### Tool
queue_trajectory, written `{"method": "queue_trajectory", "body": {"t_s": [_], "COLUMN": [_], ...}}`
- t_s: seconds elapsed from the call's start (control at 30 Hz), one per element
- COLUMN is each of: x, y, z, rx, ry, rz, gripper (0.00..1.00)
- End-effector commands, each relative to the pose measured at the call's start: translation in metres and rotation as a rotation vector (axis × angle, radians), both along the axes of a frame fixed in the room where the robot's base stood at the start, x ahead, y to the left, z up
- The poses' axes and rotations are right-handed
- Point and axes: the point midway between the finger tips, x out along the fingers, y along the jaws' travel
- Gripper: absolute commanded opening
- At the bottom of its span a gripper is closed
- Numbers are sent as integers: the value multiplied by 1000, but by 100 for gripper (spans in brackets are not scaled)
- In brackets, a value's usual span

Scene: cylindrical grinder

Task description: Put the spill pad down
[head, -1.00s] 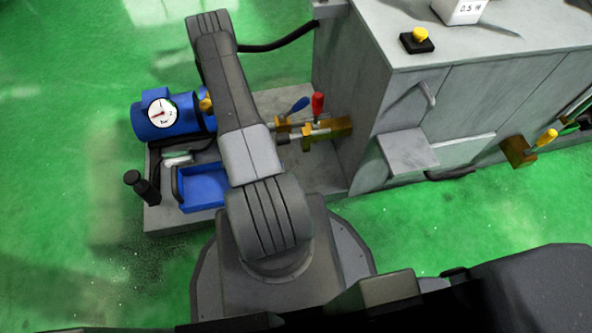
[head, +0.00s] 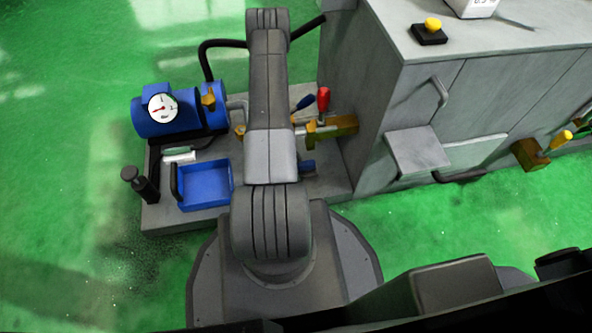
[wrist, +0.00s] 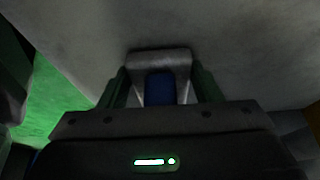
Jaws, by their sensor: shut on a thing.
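In the wrist view my gripper (wrist: 161,85) is shut on a grey piece (wrist: 158,56), which I take to be the spill pad. A dark blue block-like part (wrist: 160,88) shows between the two dark green fingers; I cannot tell whether it belongs to the held piece. A broad grey surface lies beyond it, and I cannot tell if the piece touches it. In the head view my arm hides the gripper and the held piece.
A blue tray (head: 205,186) sits on the grey base plate beside a black cylinder (head: 140,184). A blue motor with a gauge (head: 162,108) stands behind. A grey cabinet (head: 480,95) stands at the right.

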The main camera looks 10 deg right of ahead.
Motion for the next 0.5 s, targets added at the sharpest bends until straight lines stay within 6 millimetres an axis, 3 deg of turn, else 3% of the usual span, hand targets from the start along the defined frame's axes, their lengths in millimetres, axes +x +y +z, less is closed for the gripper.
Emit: {"method": "queue_trajectory", "body": {"t_s": [0.33,0.37,0.43,0.5], "x": [0,0,0,-1], "y": [0,0,0,0], "z": [-4,-3,-3,-3], "rx": [0,0,0,0], "ry": [0,0,0,2], "rz": [0,0,0,0], "gripper": [30,62,76,80]}}
